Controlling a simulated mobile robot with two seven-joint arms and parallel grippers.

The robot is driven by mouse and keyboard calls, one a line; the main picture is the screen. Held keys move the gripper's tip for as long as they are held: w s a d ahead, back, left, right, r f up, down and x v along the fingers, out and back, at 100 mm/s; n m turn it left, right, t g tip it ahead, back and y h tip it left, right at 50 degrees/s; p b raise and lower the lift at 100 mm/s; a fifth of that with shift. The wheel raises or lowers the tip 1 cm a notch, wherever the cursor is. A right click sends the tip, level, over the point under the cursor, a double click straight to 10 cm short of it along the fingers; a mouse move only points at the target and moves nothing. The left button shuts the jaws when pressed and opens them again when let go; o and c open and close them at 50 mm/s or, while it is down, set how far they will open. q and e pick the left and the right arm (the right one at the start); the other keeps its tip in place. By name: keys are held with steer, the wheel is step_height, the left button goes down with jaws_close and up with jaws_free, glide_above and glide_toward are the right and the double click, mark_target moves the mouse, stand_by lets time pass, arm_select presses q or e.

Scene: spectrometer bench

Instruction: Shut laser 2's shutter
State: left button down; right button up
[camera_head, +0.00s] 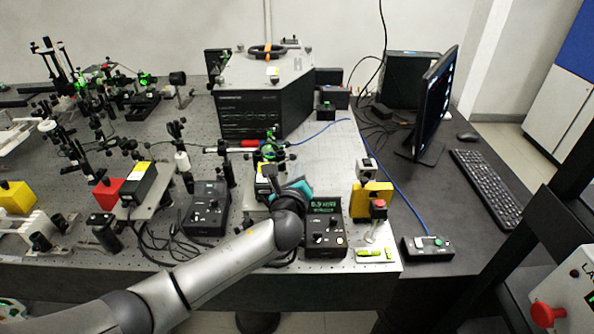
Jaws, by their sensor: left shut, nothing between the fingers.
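My left gripper (290,188) is shut and empty, at the end of the grey arm that reaches in from the bottom left. It is over the optical bench (160,258), close to a black laser head with a yellow label (264,186), and hides part of it. Whether they touch is unclear. Another black laser head (141,184) stands further left on a plate. No readable number tells which is laser 2, and I cannot make out a shutter's state. Black control boxes (207,208) (325,228) stand on the bench; the right one has a lit green display. My right gripper is not in view.
A black spectrometer housing (266,110) stands behind. Optics on posts crowd the left. A yellow block (372,196), a red button (378,207) and a small black box (427,248) are at the right. A monitor (433,100) and keyboard (488,186) are on the side table.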

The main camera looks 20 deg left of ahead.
mark_target(287, 160)
arm_select(q)
steer(key=shift+a+r+n, duration=0.1)
steer(key=shift+r+n, duration=0.25)
steer(key=shift+n, duration=0.25)
stand_by(0.3)
steer(key=shift+r, duration=0.1)
steer(key=n, duration=0.1)
steer(key=r+n+t+h, duration=0.1)
steer(key=shift+s+a+n, duration=0.15)
steer(key=shift+a+n, duration=0.15)
steer(key=shift+a, duration=0.05)
steer(key=n+b, duration=0.1)
steer(key=a+r+n+b, duration=0.1)
steer(key=n, duration=0.1)
steer(key=shift+s+a+r+t, duration=0.1)
steer(key=shift+s+t, duration=0.1)
steer(key=shift+t, duration=0.1)
steer(key=n, duration=0.1)
steer(key=a+n+b, duration=0.1)
steer(key=n, duration=0.1)
steer(key=shift+s+a+r+t, duration=0.15)
steer(key=shift+r+t, duration=0.15)
steer(key=shift+r, duration=0.1)
